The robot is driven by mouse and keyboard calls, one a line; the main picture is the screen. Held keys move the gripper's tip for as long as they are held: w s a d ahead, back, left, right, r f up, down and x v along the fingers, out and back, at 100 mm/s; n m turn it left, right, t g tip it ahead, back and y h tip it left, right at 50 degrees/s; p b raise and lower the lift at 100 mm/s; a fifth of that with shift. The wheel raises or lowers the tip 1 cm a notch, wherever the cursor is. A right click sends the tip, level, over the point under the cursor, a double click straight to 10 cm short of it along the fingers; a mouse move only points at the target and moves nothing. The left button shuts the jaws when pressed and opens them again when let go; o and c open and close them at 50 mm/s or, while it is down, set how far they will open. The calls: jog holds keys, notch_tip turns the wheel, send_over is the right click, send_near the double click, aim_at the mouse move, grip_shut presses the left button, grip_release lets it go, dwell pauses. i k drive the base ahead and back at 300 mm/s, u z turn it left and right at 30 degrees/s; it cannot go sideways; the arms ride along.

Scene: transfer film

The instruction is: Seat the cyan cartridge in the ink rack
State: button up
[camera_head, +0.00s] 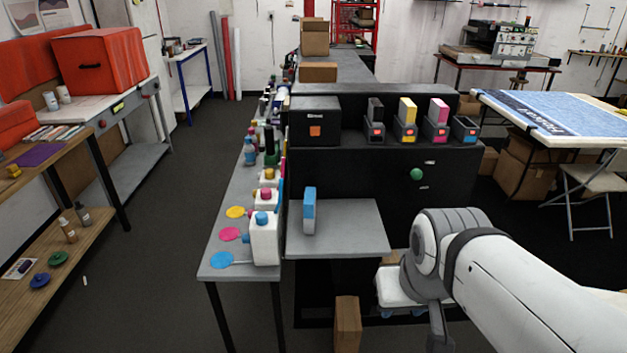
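The cyan cartridge (309,211), blue with a pale lower part, stands upright on the grey shelf at the front of the black printer. The ink rack is a row of black slots along the printer's top edge. A black cartridge (375,110), a yellow cartridge (407,110) and a magenta cartridge (438,111) stand in its first three slots. The rightmost slot (465,129) has a blue mark and holds no cartridge. My arm reaches in from the lower right, well to the right of the cyan cartridge.
The grey shelf (355,240) is clear around the cartridge. White ink bottles (265,243) and coloured ink spots crowd the side table on the left. A green knob (416,174) juts from the printer front. A blue-topped table (570,115) stands at the right.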

aim_at(333, 107)
jog(key=i, duration=1.05)
jog(key=u, duration=0.05)
